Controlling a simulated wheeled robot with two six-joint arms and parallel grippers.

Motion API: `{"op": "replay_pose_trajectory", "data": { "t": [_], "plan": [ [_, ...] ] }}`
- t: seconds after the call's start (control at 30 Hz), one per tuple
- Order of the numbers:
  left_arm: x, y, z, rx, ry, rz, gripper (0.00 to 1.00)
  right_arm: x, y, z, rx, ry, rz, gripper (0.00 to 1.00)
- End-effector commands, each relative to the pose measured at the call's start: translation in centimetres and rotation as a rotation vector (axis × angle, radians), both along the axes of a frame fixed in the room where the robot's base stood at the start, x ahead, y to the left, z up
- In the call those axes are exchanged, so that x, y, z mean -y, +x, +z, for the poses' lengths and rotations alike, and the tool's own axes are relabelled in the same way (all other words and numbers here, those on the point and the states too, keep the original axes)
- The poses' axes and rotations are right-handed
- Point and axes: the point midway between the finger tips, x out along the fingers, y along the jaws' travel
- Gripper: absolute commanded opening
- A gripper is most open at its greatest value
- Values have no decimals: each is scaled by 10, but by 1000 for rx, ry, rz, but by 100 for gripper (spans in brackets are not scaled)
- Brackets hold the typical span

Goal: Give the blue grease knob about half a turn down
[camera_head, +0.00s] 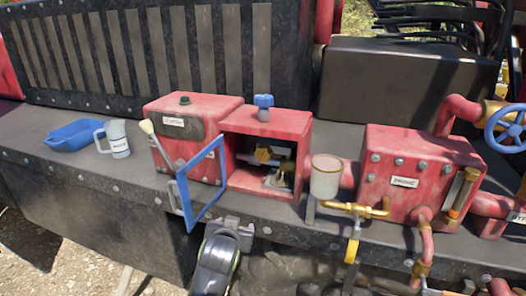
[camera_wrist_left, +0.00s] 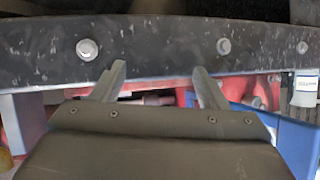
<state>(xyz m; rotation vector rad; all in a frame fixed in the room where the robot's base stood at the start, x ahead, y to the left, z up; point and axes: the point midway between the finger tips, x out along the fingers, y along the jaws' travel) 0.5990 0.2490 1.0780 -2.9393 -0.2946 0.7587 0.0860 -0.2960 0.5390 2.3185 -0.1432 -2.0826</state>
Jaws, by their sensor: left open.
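The blue grease knob (camera_head: 263,100) stands on a pale stem on top of the open-fronted red box (camera_head: 265,122) in the head view. My left gripper (camera_head: 230,222) is low at the front edge of the ledge, below that box and well apart from the knob. In the left wrist view its two fingers (camera_wrist_left: 158,72) are spread with nothing between them. The knob cannot be made out in the wrist view. My right gripper is not in view.
A blue-framed door (camera_head: 182,196) stands open in front of the box, close to my left gripper. A lever with a pale knob (camera_head: 147,126) is left of it. A cloudy cup (camera_head: 326,176) and brass piping (camera_head: 355,209) are right. A blue tray (camera_head: 64,142) and mug (camera_head: 118,138) are far left.

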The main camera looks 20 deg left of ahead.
Motion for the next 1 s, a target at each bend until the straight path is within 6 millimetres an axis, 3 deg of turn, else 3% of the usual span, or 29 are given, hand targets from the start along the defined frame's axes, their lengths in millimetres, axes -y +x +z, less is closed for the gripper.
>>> {"op": "replay_pose_trajectory", "data": {
  "t": [0.03, 0.2, 0.3, 0.4, 0.5, 0.6, 0.77, 1.0],
  "plan": [
    [9, 14, 52, 83, -4, 0, 67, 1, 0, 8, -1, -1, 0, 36],
    [32, 39, 167, 285, -12, 11, 67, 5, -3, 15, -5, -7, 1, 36],
    [43, 42, 226, 386, -22, 17, 67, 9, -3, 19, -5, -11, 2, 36],
    [49, 41, 266, 457, -30, 23, 67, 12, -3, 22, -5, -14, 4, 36],
    [53, 39, 288, 496, -36, 26, 67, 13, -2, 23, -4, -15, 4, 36],
    [54, 41, 297, 509, -36, 29, 67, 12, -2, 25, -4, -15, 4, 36],
    [50, 57, 298, 509, -33, 28, 67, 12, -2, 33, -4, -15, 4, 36],
    [41, 95, 299, 507, -33, 30, 67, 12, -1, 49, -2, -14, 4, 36]
  ]
}}
